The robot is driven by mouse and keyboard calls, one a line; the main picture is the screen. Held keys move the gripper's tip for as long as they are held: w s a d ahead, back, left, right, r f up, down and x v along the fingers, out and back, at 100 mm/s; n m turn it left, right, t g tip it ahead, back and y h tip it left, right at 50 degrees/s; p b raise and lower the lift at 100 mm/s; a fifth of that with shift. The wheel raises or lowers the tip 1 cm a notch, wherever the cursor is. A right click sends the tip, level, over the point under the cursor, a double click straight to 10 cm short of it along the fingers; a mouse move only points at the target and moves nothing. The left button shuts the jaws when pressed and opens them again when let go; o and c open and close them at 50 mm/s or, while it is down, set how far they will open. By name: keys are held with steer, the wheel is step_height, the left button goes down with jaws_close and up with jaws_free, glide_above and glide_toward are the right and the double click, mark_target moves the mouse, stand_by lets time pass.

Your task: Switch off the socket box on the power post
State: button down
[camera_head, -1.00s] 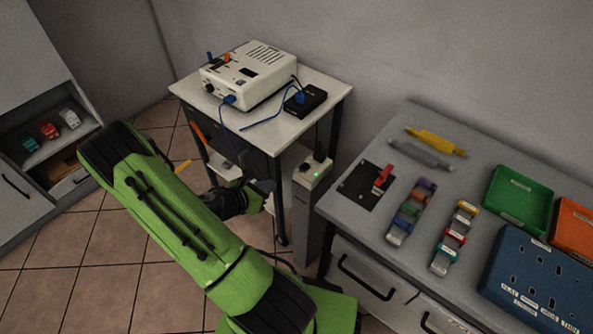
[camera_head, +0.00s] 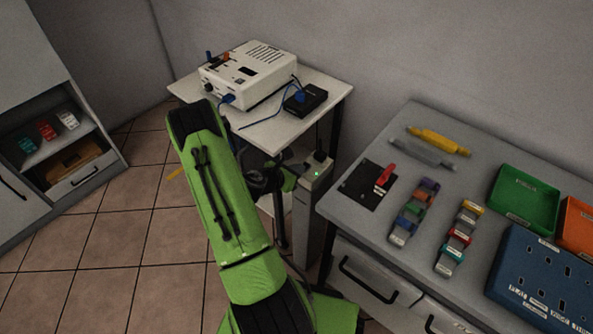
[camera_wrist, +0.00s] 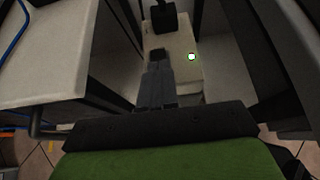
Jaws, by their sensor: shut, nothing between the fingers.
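The socket box (camera_head: 315,180) is a pale box on top of the grey power post (camera_head: 301,225), beside the workbench. A small green light glows on its top, and a black plug (camera_head: 319,157) stands at its far end. In the wrist view the box (camera_wrist: 183,75) lies straight ahead, with its lit green light (camera_wrist: 191,57) to the right and the plug (camera_wrist: 163,18) behind. My gripper (camera_wrist: 158,68) is shut and empty, its tips over the near left part of the box top, by a dark patch that may be the switch. I cannot tell whether they touch. My gripper (camera_head: 298,170) also shows in the head view.
A small table (camera_head: 290,128) with a white device (camera_head: 248,75), a black box (camera_head: 305,99) and blue cables stands behind and left of the post. The workbench (camera_head: 400,255) is close on the right, with a red-handled switch panel, connectors and trays. Tiled floor lies open at left.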

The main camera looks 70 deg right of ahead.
steer(key=shift+s+d+r+p, duration=0.15)
steer(key=shift+r+p, duration=0.25)
steer(key=shift+p, duration=0.75)
steer(key=shift+d+r+y+p, duration=0.15)
steer(key=shift+d+y+p, duration=0.3)
steer(key=shift+p, duration=0.7)
steer(key=shift+a+f+b, duration=0.15)
steer(key=shift+f+b, duration=0.2)
steer(key=shift+b, duration=0.05)
steer(key=shift+r+p, duration=0.8)
steer(key=shift+r, duration=0.05)
